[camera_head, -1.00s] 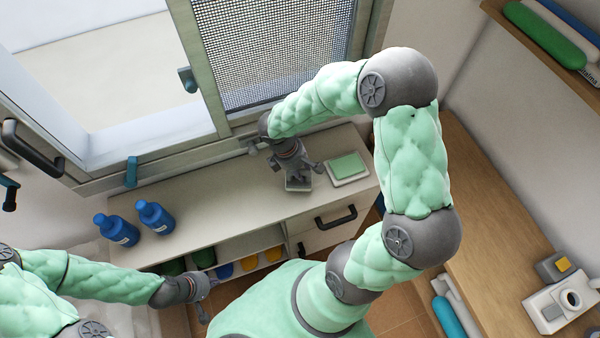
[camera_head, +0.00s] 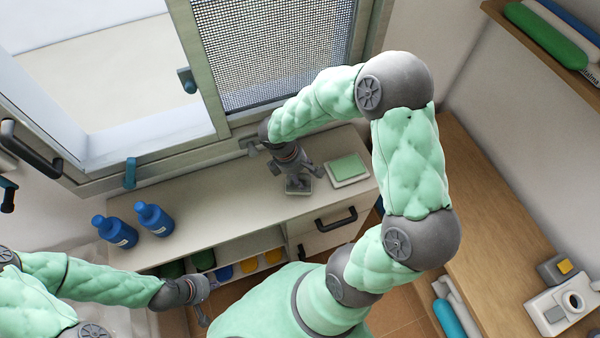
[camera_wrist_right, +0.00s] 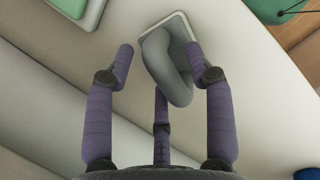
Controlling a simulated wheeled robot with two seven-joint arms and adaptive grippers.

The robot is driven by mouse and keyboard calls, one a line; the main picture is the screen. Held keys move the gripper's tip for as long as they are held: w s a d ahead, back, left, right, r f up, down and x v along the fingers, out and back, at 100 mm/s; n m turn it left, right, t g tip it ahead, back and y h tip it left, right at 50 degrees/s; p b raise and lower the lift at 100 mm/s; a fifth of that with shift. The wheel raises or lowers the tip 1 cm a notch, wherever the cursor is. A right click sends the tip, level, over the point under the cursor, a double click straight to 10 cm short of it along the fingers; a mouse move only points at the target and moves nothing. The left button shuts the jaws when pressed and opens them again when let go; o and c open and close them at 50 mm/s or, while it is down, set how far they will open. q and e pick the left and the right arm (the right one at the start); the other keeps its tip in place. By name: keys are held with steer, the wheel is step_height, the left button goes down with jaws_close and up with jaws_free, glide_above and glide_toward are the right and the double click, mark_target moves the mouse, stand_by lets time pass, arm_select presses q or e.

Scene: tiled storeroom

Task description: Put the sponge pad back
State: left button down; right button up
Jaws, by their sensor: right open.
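My right gripper (camera_head: 297,176) is open above the counter, with its fingers spread. In the right wrist view my right gripper (camera_wrist_right: 160,62) has its fingers around a grey looped handle (camera_wrist_right: 168,66) without visibly closing on it. The handle stands on a small pale rectangular pad (camera_wrist_right: 182,27), which looks like the sponge pad. The pad's edge (camera_head: 299,189) shows under the gripper in the head view. A green pad on a white base (camera_head: 348,169) lies just to its right. My left gripper (camera_head: 205,300) is low at the left, open and empty.
Two blue bottles (camera_head: 153,219) stand on the counter (camera_head: 225,217) at left. The counter's middle is clear. A window with a mesh screen (camera_head: 285,50) rises behind. Below are a drawer handle (camera_head: 336,219) and an open shelf with coloured items. A wooden side counter (camera_head: 490,215) is at right.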

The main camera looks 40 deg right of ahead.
arm_select(q)
step_height(320, 180, up, 4)
steer(key=p, duration=0.3)
steer(key=shift+f, duration=0.2)
arm_select(e)
steer(key=v, duration=1.2)
arm_select(q)
steer(key=shift+s, duration=0.1)
arm_select(e)
steer(key=shift+f, duration=0.1)
